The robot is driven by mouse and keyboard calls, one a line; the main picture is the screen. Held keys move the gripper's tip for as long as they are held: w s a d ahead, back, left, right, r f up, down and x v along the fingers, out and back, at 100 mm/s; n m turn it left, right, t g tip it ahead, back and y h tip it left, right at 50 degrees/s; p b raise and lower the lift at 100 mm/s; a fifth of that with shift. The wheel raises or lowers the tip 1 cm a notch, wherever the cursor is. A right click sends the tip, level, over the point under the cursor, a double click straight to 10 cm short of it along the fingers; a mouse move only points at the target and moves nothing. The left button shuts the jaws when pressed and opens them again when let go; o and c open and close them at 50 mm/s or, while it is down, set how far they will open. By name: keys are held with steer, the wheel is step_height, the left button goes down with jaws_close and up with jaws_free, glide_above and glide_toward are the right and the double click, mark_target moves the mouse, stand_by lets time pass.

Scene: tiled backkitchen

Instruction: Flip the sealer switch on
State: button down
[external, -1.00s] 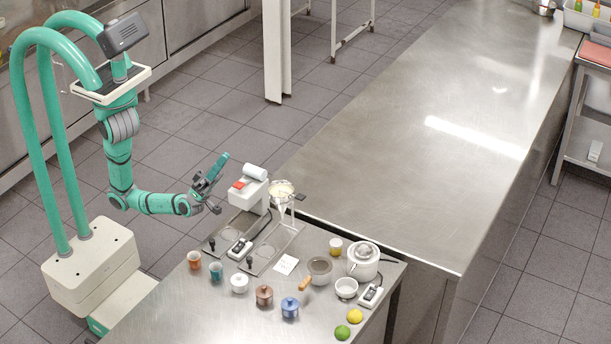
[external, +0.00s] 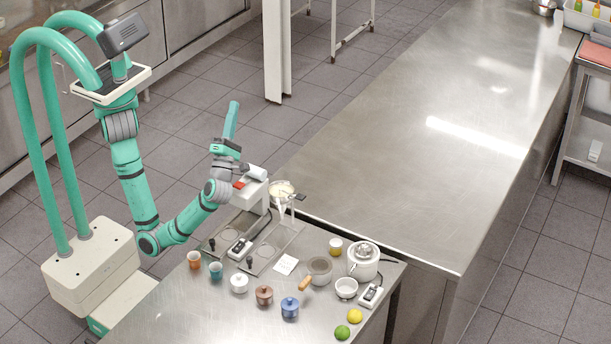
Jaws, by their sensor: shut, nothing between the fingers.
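The sealer looks to be the white machine (external: 249,197) at the back left of the steel worktop, with a red part on its front and a pale roll on top. A black cable runs from it toward a small white switch box (external: 240,249) on the worktop. Which part is the sealer switch, and its position, is too small to tell. My gripper (external: 242,167) is at the upper left of the machine, close to its red part and roll. Its fingers are small and dark; they look shut and empty. Whether they touch the machine cannot be told.
Cups and lidded pots (external: 264,295) stand along the worktop's front. A funnel stand (external: 282,195) is right of the machine. A juicer (external: 364,260), a second switch box (external: 371,296) and a lime (external: 342,332) are farther right. The long steel counter (external: 400,160) behind is mostly clear.

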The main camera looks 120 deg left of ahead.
steer(key=w+f+t+h, duration=0.1)
steer(key=w+f+h, duration=0.1)
steer(key=f+h, duration=0.2)
steer(key=w+f+t+h, duration=0.2)
steer(key=f+h, duration=0.2)
steer(key=h, duration=0.1)
steer(key=w+f+t+h, duration=0.1)
steer(key=w+f+h, duration=0.1)
steer(key=f+h, duration=0.2)
steer(key=shift+d+m+t+h, duration=0.3)
steer(key=shift+m+h, duration=0.1)
steer(key=shift+h, duration=0.1)
steer(key=w+d+f+m+t+h, duration=0.2)
steer(key=w+d+f+h, duration=0.25)
steer(key=d, duration=0.35)
steer(key=m+t+h, duration=0.2)
steer(key=m+h, duration=0.1)
steer(key=h, duration=0.2)
glide_above(241, 243)
steer(key=d, duration=0.3)
steer(key=shift+s+a+f, duration=0.1)
steer(key=shift+a+f, duration=0.05)
steer(key=shift+a, duration=0.05)
steer(key=shift+f, duration=0.1)
steer(key=f, duration=0.4)
steer(key=a+f, duration=0.1)
steer(key=f, duration=0.4)
steer(key=a+f, duration=0.1)
steer(key=f, duration=0.3)
steer(key=shift+f, duration=0.35)
